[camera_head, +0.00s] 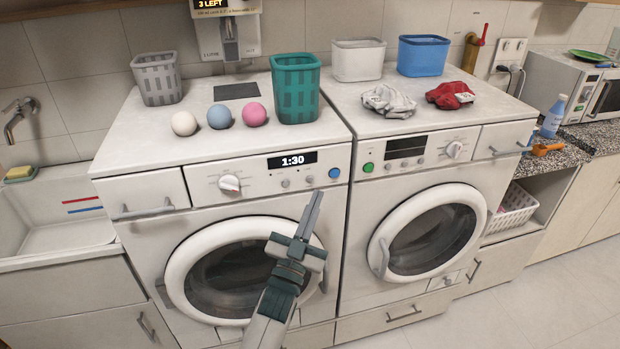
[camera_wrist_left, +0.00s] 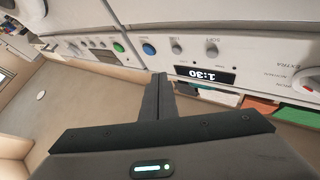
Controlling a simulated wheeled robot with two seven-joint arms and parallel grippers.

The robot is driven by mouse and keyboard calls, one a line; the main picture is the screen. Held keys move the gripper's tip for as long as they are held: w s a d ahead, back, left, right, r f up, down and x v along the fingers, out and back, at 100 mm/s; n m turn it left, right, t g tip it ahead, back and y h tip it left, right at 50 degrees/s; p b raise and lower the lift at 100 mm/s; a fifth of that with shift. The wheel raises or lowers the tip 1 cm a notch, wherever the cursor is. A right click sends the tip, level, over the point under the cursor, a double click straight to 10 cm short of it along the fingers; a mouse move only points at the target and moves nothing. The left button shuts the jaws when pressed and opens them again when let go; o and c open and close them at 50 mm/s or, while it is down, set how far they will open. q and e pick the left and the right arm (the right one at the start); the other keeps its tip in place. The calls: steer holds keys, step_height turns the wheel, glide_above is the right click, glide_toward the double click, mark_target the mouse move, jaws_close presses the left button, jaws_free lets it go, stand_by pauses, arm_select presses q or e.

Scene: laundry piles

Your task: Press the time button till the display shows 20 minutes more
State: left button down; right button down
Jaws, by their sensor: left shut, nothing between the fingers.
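The left washer (camera_head: 240,195) has a dark display (camera_head: 292,160) reading 1:30. The display also shows upside down in the left wrist view (camera_wrist_left: 205,74). Below and right of it are two small grey buttons, a left one (camera_head: 285,183) and a right one (camera_head: 309,180), then a blue button (camera_head: 334,173). In the left wrist view I see the blue button (camera_wrist_left: 148,49) and the grey buttons (camera_wrist_left: 176,46) (camera_wrist_left: 211,51); their labels are too small to read surely. My left gripper (camera_head: 317,196) is shut and empty, its tips just below the right grey button, apparently apart from the panel. My right gripper is out of view.
A dial (camera_head: 229,183) sits left of the display. A second machine (camera_head: 420,200) with a green button (camera_head: 368,167) stands to the right. Baskets, balls and cloths lie on top of the machines. The floor (camera_head: 530,300) at right is clear.

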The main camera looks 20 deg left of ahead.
mark_target(310, 179)
arm_select(q)
steer(key=shift+s+d, duration=0.5)
steer(key=shift+s, duration=0.3)
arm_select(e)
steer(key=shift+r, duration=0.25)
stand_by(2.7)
